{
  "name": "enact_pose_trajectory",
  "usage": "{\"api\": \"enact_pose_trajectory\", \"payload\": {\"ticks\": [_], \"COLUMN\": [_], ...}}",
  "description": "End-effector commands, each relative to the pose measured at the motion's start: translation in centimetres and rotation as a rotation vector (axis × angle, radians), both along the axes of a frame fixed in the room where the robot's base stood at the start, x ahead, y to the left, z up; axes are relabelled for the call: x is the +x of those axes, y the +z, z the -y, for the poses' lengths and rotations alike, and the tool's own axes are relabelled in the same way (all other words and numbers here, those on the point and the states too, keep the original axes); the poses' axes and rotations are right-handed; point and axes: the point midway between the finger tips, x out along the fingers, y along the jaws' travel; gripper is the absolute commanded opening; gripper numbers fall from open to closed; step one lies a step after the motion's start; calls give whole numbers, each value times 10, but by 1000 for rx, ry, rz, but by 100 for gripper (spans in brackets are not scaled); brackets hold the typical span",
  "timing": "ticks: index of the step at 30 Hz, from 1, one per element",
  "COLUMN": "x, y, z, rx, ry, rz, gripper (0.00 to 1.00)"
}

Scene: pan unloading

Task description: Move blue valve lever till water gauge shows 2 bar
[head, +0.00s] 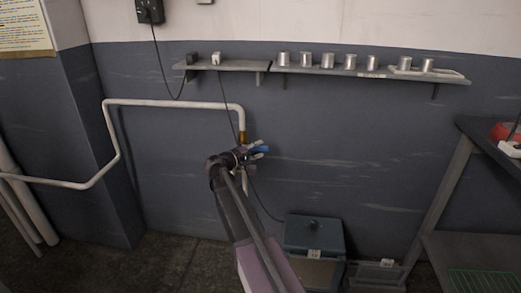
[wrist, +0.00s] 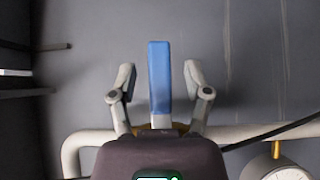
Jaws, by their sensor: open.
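The blue valve lever (wrist: 159,75) stands between the two spread fingers of my gripper (wrist: 159,80) in the wrist view, with a visible gap on each side. In the head view my gripper (head: 259,149) is at the lower end of the white pipe, and a bit of the blue lever (head: 262,149) shows at its fingers. The gauge (wrist: 286,172) is partly in view at the bottom right of the wrist view, cut off by the frame edge. I cannot read its pointer. My gripper is open.
A white pipe (head: 175,103) runs along the wall to the valve. A shelf (head: 330,72) with several metal cups is above. A teal box (head: 313,234) stands low at the right. A dark cable (wrist: 270,134) passes near the gauge. A metal rack (head: 470,185) stands far right.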

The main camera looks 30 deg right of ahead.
Motion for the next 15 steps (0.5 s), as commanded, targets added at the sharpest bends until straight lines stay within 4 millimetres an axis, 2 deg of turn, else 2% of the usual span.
{"api": "enact_pose_trajectory", "payload": {"ticks": [6,15], "x": [2,2], "y": [0,0], "z": [13,14], "rx": [0,0], "ry": [0,0], "rz": [0,0], "gripper": [63,63]}}
